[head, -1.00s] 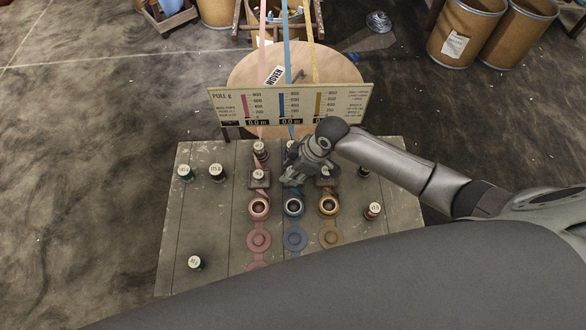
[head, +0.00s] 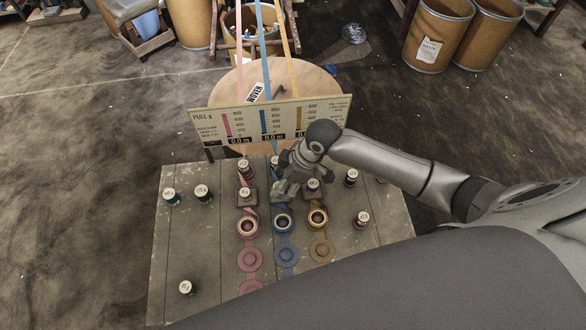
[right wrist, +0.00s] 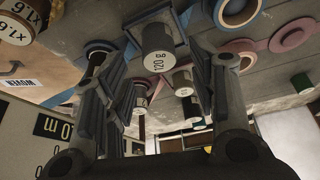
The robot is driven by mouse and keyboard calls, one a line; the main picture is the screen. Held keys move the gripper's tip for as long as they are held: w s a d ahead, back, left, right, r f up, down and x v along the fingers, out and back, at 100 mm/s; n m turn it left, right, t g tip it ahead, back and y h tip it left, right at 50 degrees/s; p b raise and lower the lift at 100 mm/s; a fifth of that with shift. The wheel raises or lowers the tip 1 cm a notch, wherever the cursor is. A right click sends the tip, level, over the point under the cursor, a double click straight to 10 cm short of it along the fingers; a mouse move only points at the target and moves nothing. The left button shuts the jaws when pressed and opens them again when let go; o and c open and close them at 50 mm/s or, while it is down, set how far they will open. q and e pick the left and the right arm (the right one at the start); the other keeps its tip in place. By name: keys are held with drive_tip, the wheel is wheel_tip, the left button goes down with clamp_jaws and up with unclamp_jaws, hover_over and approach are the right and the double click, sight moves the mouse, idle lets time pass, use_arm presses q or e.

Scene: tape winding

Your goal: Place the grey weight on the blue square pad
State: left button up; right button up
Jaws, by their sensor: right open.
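My right gripper (head: 284,190) is over the middle, blue column of the board; it covers most of the blue square pad in the head view. In the right wrist view, the gripper (right wrist: 160,70) is open, with one finger on each side of a grey weight (right wrist: 156,44) marked 120 g. The weight appears to stand upright on the square pad (right wrist: 182,25), near a blue ring. Whether the fingers touch the weight is hard to tell. My left gripper is not in view.
Weights stand on the pink square pad (head: 239,203) and the yellow one. Other weights stand at the left (head: 170,197), front left (head: 186,288) and right (head: 362,220). A gauge sign (head: 215,125) rises behind the board. The board's left front is mostly bare.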

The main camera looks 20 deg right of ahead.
drive_tip(key=v, duration=0.8)
idle(0.4)
